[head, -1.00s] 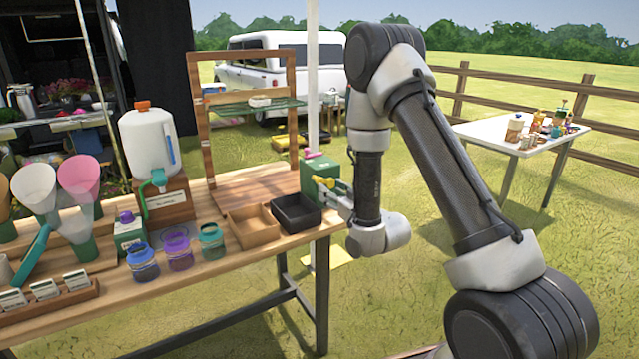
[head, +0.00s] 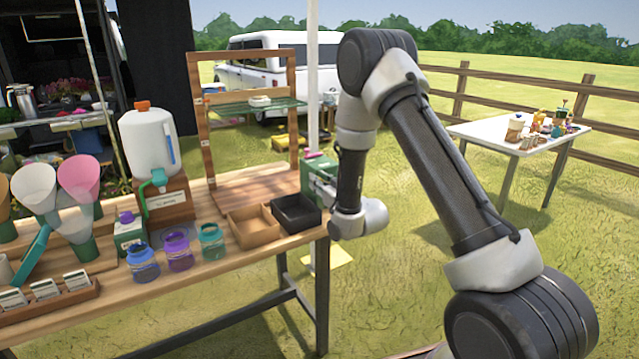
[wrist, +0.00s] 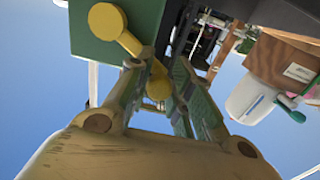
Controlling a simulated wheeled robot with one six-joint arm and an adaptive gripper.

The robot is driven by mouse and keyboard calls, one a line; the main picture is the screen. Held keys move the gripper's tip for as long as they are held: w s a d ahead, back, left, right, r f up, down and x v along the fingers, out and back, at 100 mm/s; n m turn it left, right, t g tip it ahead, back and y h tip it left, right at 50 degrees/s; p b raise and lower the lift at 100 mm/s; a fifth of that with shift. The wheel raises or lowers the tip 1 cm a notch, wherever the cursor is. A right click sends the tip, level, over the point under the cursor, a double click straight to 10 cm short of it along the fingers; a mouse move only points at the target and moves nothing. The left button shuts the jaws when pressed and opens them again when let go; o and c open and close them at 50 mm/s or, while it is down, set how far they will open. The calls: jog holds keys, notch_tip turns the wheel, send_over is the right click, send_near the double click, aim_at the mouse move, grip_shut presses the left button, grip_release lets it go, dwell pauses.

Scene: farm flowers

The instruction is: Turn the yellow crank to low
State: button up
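The green box (head: 316,166) stands at the right end of the wooden table, partly behind my arm. In the wrist view, the green box (wrist: 140,18) is upper left, with the yellow crank (wrist: 118,30) on its face. The crank runs from a round hub down and right to a knob. My gripper (wrist: 160,78) has its two fingers on either side of the knob. They look apart, with a gap at the right finger; contact at the left finger is unclear. In the head view my arm hides the crank and most of the gripper. The low mark cannot be read.
A black tray (head: 297,212) and a wooden tray (head: 254,227) sit just left of the box. Glass jars (head: 178,250) and a white jug (head: 148,150) stand farther left. A white pole (head: 313,90) rises behind. Open grass lies right of the table.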

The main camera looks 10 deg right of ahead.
grip_shut()
jog(key=shift+s+a+f+n, duration=0.1)
jog(key=shift+a+f+n, duration=0.1)
jog(key=shift+f+n, duration=0.4)
jog(key=shift+s+a+f+n, duration=0.15)
jog(key=shift+f+n, duration=0.15)
jog(key=shift+n, duration=0.6)
jog(key=shift+a+f+n, duration=0.1)
jog(key=shift+f+n, duration=0.95)
jog(key=shift+n, duration=0.55)
jog(key=o, duration=0.7)
grip_release()
jog(key=shift+w, duration=0.1)
